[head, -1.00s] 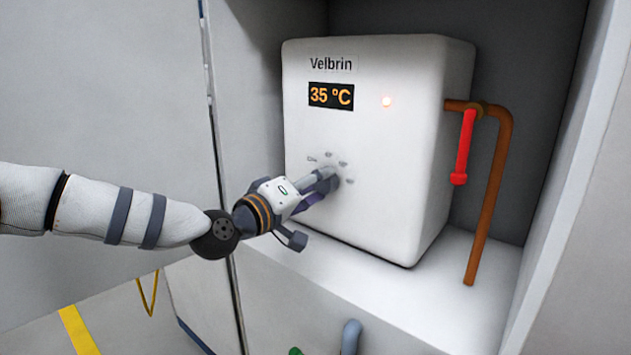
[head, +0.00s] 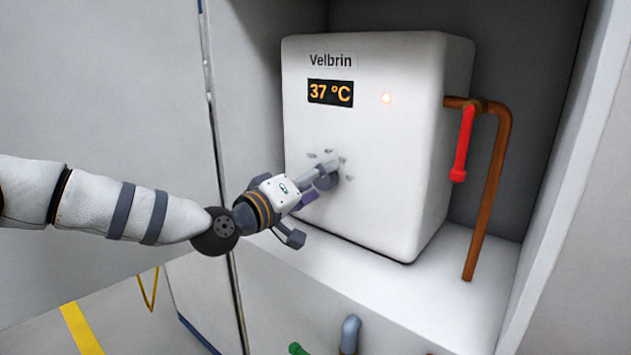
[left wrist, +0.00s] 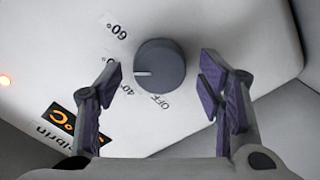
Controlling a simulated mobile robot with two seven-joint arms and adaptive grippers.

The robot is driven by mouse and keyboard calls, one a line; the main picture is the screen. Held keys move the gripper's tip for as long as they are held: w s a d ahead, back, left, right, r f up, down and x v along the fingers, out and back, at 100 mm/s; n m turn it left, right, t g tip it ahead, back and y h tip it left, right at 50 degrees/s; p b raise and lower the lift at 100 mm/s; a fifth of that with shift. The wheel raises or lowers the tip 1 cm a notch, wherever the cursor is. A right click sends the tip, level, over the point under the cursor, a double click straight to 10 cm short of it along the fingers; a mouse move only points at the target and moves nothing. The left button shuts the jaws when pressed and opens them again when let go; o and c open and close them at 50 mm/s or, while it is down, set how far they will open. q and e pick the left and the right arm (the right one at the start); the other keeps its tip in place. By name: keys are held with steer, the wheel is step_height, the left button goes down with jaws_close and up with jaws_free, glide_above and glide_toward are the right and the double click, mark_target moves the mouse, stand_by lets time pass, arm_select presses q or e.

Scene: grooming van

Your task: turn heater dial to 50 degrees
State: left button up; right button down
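The white heater (head: 400,150) shows 37 °C on its display (head: 331,93). Its dark round dial (left wrist: 160,66) is on the front face; in the head view the dial (head: 328,181) is partly covered by my left gripper (head: 312,190). In the left wrist view, the dial's white pointer line points left, between the 60° label (left wrist: 118,29) and the partly hidden 40 label (left wrist: 126,92). The OFF label (left wrist: 160,101) lies below the dial. My left gripper (left wrist: 160,95) is open, its purple-padded fingers apart, with the dial beyond the gap between them. My right gripper is out of view.
A lit indicator light (head: 386,98) is right of the display. A red lever (head: 463,145) and a copper pipe (head: 490,190) stand right of the heater. The heater sits on a shelf (head: 450,300) in an alcove with walls on both sides.

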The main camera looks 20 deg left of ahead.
arm_select(q)
steer(key=shift+s, duration=0.1)
steer(key=v, duration=1.1)
steer(key=shift+s+a, duration=0.15)
steer(key=shift+s, duration=0.25)
